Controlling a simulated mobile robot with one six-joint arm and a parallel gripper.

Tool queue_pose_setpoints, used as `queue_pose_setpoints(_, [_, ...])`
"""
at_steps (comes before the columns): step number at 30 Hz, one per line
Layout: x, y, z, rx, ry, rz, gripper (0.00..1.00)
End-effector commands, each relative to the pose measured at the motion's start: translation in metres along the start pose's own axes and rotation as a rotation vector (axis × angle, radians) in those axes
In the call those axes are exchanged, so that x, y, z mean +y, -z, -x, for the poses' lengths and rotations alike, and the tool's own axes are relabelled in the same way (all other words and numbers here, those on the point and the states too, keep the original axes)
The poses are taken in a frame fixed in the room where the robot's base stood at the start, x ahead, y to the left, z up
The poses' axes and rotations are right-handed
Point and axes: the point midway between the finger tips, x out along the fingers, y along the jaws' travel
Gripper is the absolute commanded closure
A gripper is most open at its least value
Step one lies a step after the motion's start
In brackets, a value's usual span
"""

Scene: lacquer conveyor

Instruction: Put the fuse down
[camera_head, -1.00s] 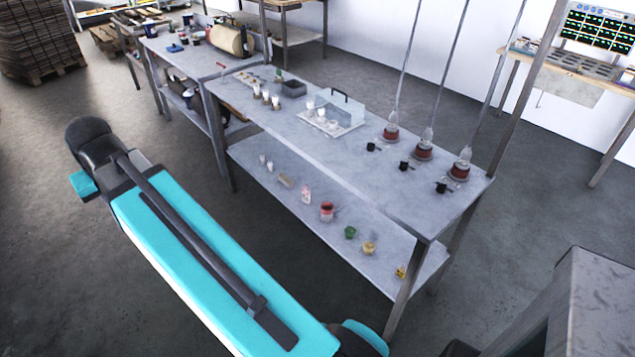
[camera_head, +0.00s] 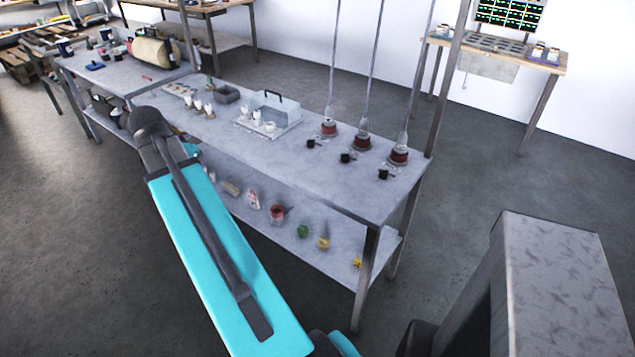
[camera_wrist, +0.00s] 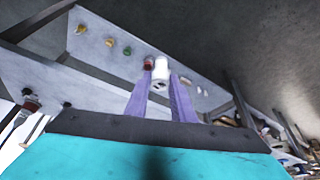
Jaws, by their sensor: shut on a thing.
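The fuse (camera_wrist: 160,68) is a small white cylinder with a dark spot on its near end, in the wrist view. My gripper (camera_wrist: 161,78) has two pale purple fingers, one on each side of it, and is shut on it. The fuse is held off the floor, with a shelf behind it in the picture. In the head view my arm hides the gripper and the fuse.
A long grey bench (camera_head: 300,170) carries a clear-covered box (camera_head: 270,115), several white cups and hanging red-brown weights (camera_head: 362,142). Its lower shelf (camera_head: 290,245) holds small coloured containers and a red pot (camera_head: 277,213). A grey block (camera_head: 550,250) stands front right. Open floor lies in front.

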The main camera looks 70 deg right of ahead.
Motion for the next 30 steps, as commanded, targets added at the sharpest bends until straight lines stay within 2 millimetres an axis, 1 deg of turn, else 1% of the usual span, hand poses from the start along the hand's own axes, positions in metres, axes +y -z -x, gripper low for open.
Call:
queue_pose_setpoints(1, [0.014, 0.012, -0.009, -0.001, -0.024, -0.056, 1.00])
queue_pose_setpoints(3, [0.032, 0.025, -0.018, 0.000, -0.056, -0.132, 1.00])
queue_pose_setpoints(8, [0.075, 0.053, -0.037, -0.001, -0.125, -0.301, 1.00])
queue_pose_setpoints(9, [0.086, 0.059, -0.042, 0.000, -0.143, -0.344, 1.00])
queue_pose_setpoints(15, [0.142, 0.086, -0.062, -0.001, -0.227, -0.546, 1.00])
queue_pose_setpoints(18, [0.167, 0.096, -0.070, 0.000, -0.262, -0.631, 1.00])
queue_pose_setpoints(21, [0.186, 0.102, -0.075, 0.000, -0.289, -0.696, 1.00])
queue_pose_setpoints(24, [0.197, 0.106, -0.078, 0.000, -0.305, -0.736, 1.00])
queue_pose_setpoints(27, [0.203, 0.107, -0.080, 0.000, -0.312, -0.755, 1.00])
queue_pose_setpoints(30, [0.204, 0.107, -0.080, 0.000, -0.314, -0.759, 1.00])
